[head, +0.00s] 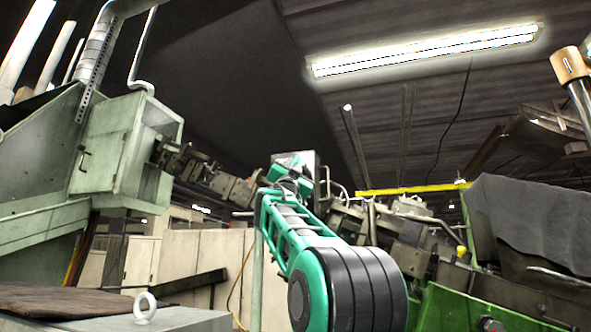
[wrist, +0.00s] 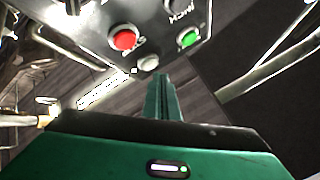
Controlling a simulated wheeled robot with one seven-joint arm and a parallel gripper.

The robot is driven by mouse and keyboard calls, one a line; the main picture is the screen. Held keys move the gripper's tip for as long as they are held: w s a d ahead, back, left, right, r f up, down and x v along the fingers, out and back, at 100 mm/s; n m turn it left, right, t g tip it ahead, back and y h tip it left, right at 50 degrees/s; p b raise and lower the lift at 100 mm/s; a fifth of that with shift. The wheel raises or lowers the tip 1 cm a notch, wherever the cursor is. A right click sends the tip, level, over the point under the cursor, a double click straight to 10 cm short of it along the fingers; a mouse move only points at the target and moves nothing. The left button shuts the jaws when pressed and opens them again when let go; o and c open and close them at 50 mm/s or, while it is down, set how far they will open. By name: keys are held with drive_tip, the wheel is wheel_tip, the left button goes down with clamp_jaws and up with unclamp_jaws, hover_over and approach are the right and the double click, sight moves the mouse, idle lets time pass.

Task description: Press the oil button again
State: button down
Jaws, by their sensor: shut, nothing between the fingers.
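A dark control panel (wrist: 160,22) fills the top of the wrist view. It carries a red button (wrist: 124,39), a pale button (wrist: 148,63) and a green button (wrist: 188,38). Some labels read upside down, one like "INCH"; I cannot tell which button is the oil one. My gripper (wrist: 161,80) is shut and empty, its fingertips just below the panel's lower edge near the pale button. Contact cannot be told. In the head view a grey box (head: 309,165), seemingly the panel, stands behind my green arm, which hides much of it.
A pale green machine housing (head: 120,150) stands at the left. Machine parts (head: 400,230) and a bright green frame (head: 450,308) stand at the right, with a dark grey cover (head: 530,220) above. A grey block with an eyebolt (head: 145,308) is at the lower left.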

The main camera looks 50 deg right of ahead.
drive_tip(key=shift+d, duration=0.15)
drive_tip(key=shift+d, duration=0.25)
drive_tip(key=shift+w+d, duration=0.25)
drive_tip(key=shift+d, duration=0.2)
idle(0.9)
drive_tip(key=shift+a, duration=0.1)
drive_tip(key=shift+s+a, duration=0.35)
drive_tip(key=shift+a, duration=0.4)
drive_tip(key=a, duration=0.1)
drive_tip(key=s+a, duration=0.1)
drive_tip(key=a, duration=0.1)
drive_tip(key=s+a, duration=0.1)
drive_tip(key=shift+a, duration=0.3)
idle(0.4)
idle(0.6)
